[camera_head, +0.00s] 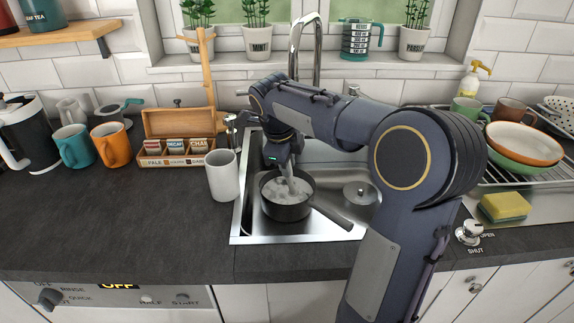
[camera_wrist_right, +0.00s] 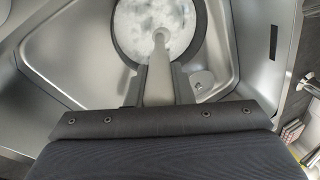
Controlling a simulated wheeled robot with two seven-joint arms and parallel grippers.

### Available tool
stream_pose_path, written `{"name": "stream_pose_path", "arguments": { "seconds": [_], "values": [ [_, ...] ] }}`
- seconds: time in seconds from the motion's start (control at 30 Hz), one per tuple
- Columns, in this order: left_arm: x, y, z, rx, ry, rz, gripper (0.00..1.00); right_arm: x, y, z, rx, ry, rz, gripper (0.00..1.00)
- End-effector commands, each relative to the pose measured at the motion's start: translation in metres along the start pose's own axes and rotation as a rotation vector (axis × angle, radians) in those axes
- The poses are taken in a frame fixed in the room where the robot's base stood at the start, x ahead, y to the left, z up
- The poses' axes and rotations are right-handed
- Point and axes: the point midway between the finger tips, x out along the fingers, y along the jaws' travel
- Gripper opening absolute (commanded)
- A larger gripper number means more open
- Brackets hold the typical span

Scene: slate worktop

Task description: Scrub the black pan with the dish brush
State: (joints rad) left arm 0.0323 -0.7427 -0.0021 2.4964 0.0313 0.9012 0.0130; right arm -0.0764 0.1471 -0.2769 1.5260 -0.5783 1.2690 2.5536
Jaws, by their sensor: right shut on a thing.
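The black pan (camera_head: 287,212) sits in the steel sink, with greyish foamy contents inside; its handle points to the lower right. In the right wrist view the pan's dark rim (camera_wrist_right: 115,40) rings pale foam. My right gripper (camera_head: 284,168) is above the pan, pointing down, shut on the light grey dish brush (camera_head: 293,184). The brush handle (camera_wrist_right: 158,88) runs from between the fingers to the foam in the right wrist view. The brush's lower end is hidden in the foam. My left gripper is not in view.
A white mug (camera_head: 222,176) stands close to the sink's left edge. A yellow sponge (camera_head: 505,207) and a rack with bowls (camera_head: 524,143) are at right. The worktop at front left is clear.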

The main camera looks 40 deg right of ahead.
Motion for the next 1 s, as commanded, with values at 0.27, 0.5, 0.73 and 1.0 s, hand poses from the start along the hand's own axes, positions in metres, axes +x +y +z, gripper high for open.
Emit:
{"name": "stream_pose_path", "arguments": {
  "seconds": [0.27, 0.5, 0.73, 1.0],
  "values": [
    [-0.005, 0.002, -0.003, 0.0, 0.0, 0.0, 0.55, 0.005, -0.013, 0.006, 0.0, 0.002, 0.0, 0.0],
    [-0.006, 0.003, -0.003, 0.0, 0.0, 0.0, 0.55, 0.005, -0.012, 0.011, -0.002, 0.001, 0.0, 0.0],
    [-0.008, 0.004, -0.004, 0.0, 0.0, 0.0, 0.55, 0.002, -0.006, 0.025, -0.004, 0.001, 0.002, 0.0],
    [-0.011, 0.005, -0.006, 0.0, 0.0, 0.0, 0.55, -0.001, 0.0, 0.041, -0.003, 0.001, 0.002, 0.0]
  ]
}}
